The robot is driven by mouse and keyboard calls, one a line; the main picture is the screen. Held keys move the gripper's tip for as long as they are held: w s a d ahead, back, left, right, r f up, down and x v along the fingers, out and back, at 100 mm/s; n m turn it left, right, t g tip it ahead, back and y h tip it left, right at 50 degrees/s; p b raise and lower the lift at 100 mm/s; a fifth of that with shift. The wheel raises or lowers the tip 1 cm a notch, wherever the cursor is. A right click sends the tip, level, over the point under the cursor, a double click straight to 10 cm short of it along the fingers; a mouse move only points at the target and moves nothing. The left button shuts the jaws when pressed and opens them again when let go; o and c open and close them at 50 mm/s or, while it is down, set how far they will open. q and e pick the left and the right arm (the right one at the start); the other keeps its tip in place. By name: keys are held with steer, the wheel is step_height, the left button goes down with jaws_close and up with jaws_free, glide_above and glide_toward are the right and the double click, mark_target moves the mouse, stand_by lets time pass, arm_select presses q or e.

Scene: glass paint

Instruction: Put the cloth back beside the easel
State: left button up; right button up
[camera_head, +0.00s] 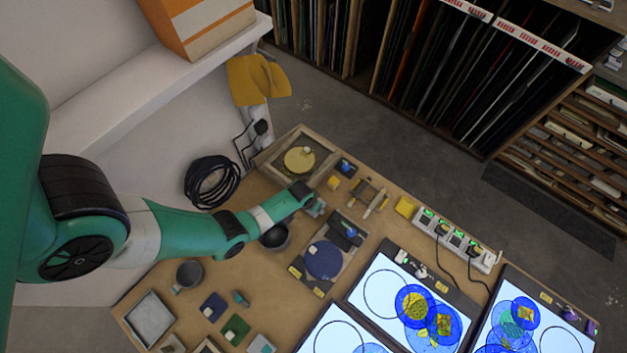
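My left arm comes in from the left, and its gripper (317,207) is over the wooden table, just right of a dark bowl (275,237). The fingers are small and partly hidden, so I cannot tell if they are open or shut. A small yellow folded pad (406,207), possibly the cloth, lies on the table to the right of the gripper, near a white power strip (458,240). No easel is clearly recognisable. Lit panels with coloured glass circles (408,300) lie at the lower right. My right gripper is not in view.
A wooden tray with a yellow disc (299,160) sits at the table's back. A round blue disc on a stand (323,260), a grey cup (189,273) and a pale tray (150,319) crowd the table. Yellow gloves or cloth (257,80) hang by the wall; cables (211,181) are below.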

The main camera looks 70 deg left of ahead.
arm_select(q)
steer(key=shift+f, duration=0.15)
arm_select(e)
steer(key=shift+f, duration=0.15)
arm_select(q)
steer(key=o, duration=1.2)
steer(key=shift+o, duration=0.2)
